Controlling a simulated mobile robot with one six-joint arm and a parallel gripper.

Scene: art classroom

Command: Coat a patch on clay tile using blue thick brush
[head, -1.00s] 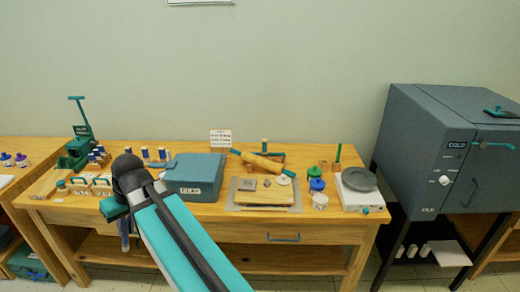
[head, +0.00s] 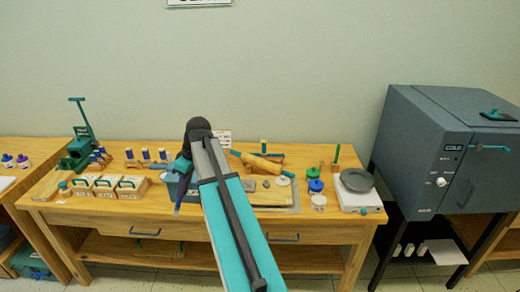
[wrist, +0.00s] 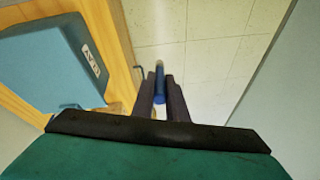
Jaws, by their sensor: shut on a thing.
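My gripper (wrist: 159,92) shows in the wrist view, its two dark fingers shut on a blue brush (wrist: 159,88). The brush points away from the camera, with the floor behind it. In the head view a dark blue strip (head: 180,195) hangs at my arm's end, in front of the blue clay box (head: 171,178); my arm hides most of the gripper. The grey square that looks like the clay tile (head: 249,186) lies on the work board right of my arm, partly hidden by it. The tile is not in the wrist view.
The clay box also fills the left of the wrist view (wrist: 45,65). Right of the board stand green (head: 313,172), blue (head: 315,186) and white (head: 319,202) jars and a scale (head: 357,192). A rolling pin (head: 262,162) lies behind. Wooden boxes (head: 105,187) stand at left.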

